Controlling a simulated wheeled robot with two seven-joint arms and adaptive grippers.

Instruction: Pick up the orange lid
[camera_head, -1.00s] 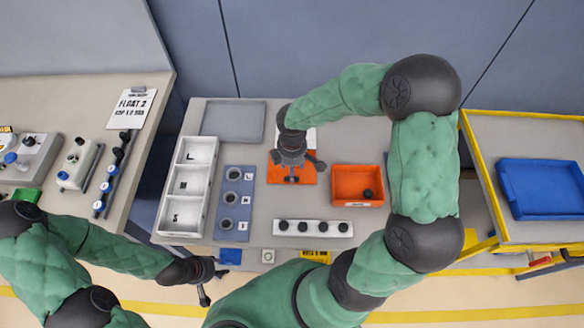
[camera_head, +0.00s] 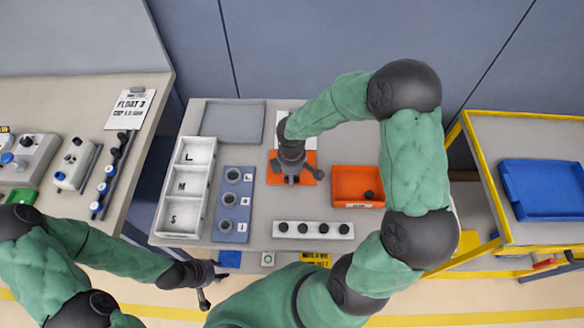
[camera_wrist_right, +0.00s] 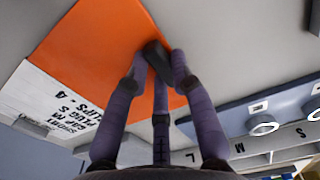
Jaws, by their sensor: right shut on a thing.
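The orange lid (camera_head: 311,159) is a flat orange panel at the middle of the table, partly hidden by my right gripper. It fills the upper part of the right wrist view (camera_wrist_right: 100,45). My right gripper (camera_head: 291,180) points down over it. In the wrist view its fingers (camera_wrist_right: 160,62) are closed around a small dark grip piece on the lid. I cannot tell whether the lid is clear of the table. My left gripper (camera_head: 213,288) is open and empty, off the table's front left corner.
A printed white sheet (camera_wrist_right: 50,105) lies beside the lid. An orange bin (camera_head: 345,186) with a black part stands right of it. A white strip with black knobs (camera_head: 313,230), a blue holder (camera_head: 231,222), and a white tray (camera_head: 180,204) are nearby. A grey tray (camera_head: 232,118) is behind.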

